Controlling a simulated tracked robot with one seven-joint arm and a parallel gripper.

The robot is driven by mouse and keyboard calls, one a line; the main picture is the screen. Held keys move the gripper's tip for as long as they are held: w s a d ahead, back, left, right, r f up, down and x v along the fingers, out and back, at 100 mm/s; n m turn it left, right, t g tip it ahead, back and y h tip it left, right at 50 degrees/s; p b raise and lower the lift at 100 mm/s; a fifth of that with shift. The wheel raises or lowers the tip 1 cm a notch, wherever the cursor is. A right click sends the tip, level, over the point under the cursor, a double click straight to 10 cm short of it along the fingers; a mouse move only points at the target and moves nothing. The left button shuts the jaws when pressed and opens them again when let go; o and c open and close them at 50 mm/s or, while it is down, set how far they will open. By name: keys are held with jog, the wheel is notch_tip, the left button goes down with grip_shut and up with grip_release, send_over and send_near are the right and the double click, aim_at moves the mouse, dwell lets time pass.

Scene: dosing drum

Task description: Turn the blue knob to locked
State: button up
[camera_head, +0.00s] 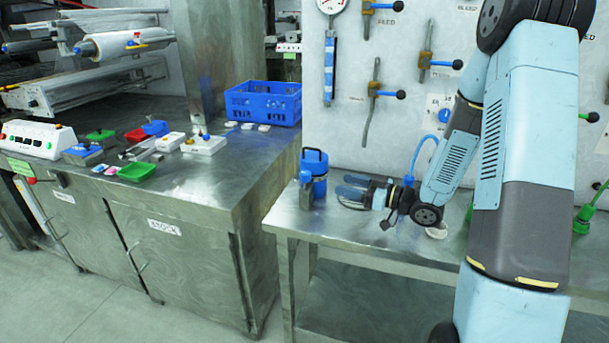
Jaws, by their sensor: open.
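A blue round knob (444,115) sits on a white plate on the wall panel, partly hidden behind my arm. Its setting and markings are too small to read. My gripper (345,192) is low over the steel bench (290,215), pointing left. Its two fingers are apart, with nothing seen between them. It is well below and to the left of the knob. A blue canister (317,162) with a top handle stands upright just left of the fingertips. A small blue-topped grey item (306,190) stands in front of it; I cannot tell whether it is a valve.
The white panel (345,130) carries a gauge (331,5), a blue-banded tube (329,70) and several blue-handled lever valves. A left counter (215,185) holds a blue crate (263,103), coloured trays and a control box (38,139). The bench's front left corner is clear.

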aim_at(306, 172)
jog(key=x, duration=1.3)
jog(key=shift+w+a, duration=0.15)
jog(key=shift+a, duration=0.15)
jog(key=c, duration=0.9)
